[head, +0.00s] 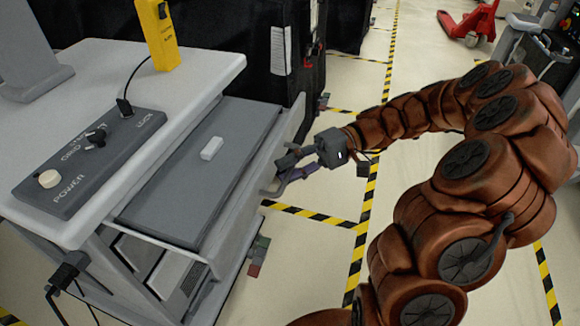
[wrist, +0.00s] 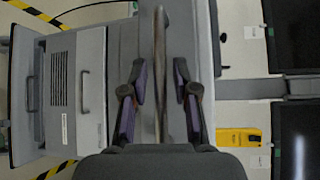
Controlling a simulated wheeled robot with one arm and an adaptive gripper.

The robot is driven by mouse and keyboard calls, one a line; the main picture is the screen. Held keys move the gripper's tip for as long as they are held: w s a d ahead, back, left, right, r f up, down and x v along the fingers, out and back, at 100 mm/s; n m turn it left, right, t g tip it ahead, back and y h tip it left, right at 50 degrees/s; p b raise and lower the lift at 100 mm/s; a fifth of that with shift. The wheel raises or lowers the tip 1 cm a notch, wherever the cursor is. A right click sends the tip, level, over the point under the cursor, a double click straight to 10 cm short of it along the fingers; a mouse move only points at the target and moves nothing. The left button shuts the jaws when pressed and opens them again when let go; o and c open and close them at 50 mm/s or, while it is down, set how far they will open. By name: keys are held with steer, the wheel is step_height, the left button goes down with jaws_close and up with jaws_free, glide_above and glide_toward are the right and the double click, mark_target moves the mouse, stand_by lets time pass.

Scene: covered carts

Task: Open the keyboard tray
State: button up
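The keyboard tray (head: 190,190) is a flat grey panel just under the cart's white top. Part of its surface shows beyond the top's right edge, with a small white block (head: 211,148) on it. My gripper (head: 285,172) is at the tray's light front side, low on its right. In the wrist view, my gripper (wrist: 159,95) is open. Its two purple-grey fingers stand on either side of a thin handle bar (wrist: 160,45), with a visible gap on both sides. In the head view the handle is mostly hidden by the fingers.
The cart top (head: 110,75) carries a dark control box (head: 90,160) and a yellow handheld unit (head: 158,38). A black covered cart (head: 230,50) stands behind. A red pallet jack (head: 470,22) is far back. Taped floor to the right of the cart is largely clear.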

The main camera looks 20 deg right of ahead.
steer(key=shift+o, duration=0.3)
steer(key=w+d+r, duration=0.1)
steer(key=d, duration=0.6)
steer(key=shift+d, duration=0.15)
stand_by(0.5)
